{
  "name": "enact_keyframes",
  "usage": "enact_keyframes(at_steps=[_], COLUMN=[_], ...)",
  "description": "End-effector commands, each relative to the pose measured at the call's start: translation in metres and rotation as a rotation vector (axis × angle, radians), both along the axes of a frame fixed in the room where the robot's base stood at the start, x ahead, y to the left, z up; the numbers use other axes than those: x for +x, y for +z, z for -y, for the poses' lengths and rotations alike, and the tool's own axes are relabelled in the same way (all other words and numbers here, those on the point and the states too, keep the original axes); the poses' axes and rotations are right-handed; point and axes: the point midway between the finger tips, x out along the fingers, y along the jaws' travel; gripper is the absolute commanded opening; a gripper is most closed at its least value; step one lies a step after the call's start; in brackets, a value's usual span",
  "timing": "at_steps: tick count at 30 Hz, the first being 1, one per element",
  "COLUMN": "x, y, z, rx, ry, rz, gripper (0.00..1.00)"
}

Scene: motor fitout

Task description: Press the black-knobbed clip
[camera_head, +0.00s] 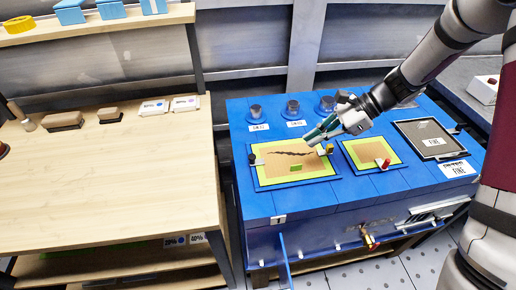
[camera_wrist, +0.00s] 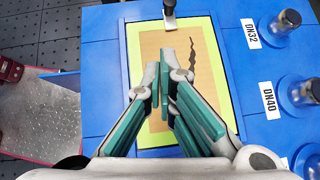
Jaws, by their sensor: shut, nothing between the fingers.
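The black-knobbed clip (camera_head: 252,158) stands at the left edge of the green-framed panel (camera_head: 262,179) on the blue bench. In the wrist view the clip (camera_wrist: 170,20) shows at the top edge, its black knob partly cut off by the picture's edge. The panel has a tan face with a dark jagged crack. My gripper (camera_head: 312,138) is shut and empty above the panel's back right part, to the right of the clip and apart from it. In the wrist view its fingertips (camera_wrist: 167,66) point toward the clip.
A yellow-knobbed clip (camera_head: 329,149) stands at the panel's right edge, close to my gripper. A red-knobbed clip (camera_head: 383,162) sits on a second green-framed panel (camera_head: 352,157). Glass jars (camera_head: 293,108) line the back. A wooden table (camera_head: 110,175) stands left.

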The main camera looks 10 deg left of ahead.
Motion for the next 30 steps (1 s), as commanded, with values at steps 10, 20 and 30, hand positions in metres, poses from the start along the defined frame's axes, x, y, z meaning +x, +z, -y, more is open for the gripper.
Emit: enact_keyframes(at_steps=[10, 20, 30], x=[0.006, 0.004, -0.002], y=[-0.01, -0.018, -0.061], z=[-0.001, -0.01, -0.055], rx=[0.015, 0.015, 0.014], ry=[-0.032, -0.027, -0.026], rz=[-0.027, -0.029, -0.03], gripper=[0.0, 0.0, 0.0])
